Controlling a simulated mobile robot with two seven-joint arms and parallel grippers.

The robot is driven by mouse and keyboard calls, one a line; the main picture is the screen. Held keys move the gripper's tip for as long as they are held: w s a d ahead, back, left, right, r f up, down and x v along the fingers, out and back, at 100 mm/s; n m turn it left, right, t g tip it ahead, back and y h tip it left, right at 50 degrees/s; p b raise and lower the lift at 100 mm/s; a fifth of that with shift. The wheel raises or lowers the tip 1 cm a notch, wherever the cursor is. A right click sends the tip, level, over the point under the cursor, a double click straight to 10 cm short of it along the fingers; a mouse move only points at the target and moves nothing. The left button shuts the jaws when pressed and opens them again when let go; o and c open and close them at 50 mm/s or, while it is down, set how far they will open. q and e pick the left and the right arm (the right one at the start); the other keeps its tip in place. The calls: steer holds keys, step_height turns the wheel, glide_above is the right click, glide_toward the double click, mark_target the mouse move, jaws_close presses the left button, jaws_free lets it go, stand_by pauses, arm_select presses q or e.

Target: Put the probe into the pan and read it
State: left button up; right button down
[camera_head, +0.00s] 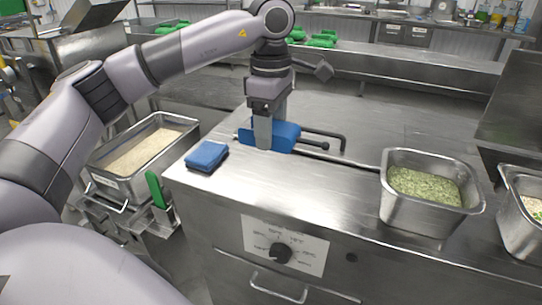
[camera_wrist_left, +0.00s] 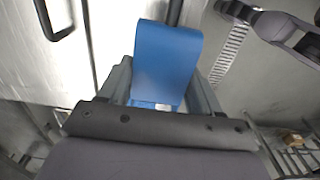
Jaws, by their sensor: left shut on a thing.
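My left gripper (camera_head: 264,132) points down over the steel counter and is shut on a blue-bodied thing (camera_head: 285,134), which looks like the probe. In the left wrist view the blue body (camera_wrist_left: 167,55) sits between the two fingers of the gripper (camera_wrist_left: 160,92). A dark rod with a rounded end shows beside it to the right in the head view; I cannot tell whether it belongs to the probe. A steel pan of pale rice (camera_head: 181,124) stands at the left, lower than the counter. A second steel pan (camera_head: 384,192) holds green herbs at the right. No readout is legible.
A green-handled thing (camera_head: 156,190) is beside the rice pan. The counter's middle is clear.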

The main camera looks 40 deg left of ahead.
arm_select(q)
step_height(320, 180, up, 8)
steer(key=shift+f+p, duration=0.1)
steer(key=shift+p, duration=0.35)
steer(key=shift+r+p, duration=0.4)
steer(key=shift+r, duration=0.35)
steer(key=shift+r+p, duration=0.35)
steer(key=shift+r, duration=0.05)
step_height(320, 180, up, 5)
steer(key=p, duration=0.5)
steer(key=shift+f+p, duration=0.1)
steer(key=shift+p, duration=0.2)
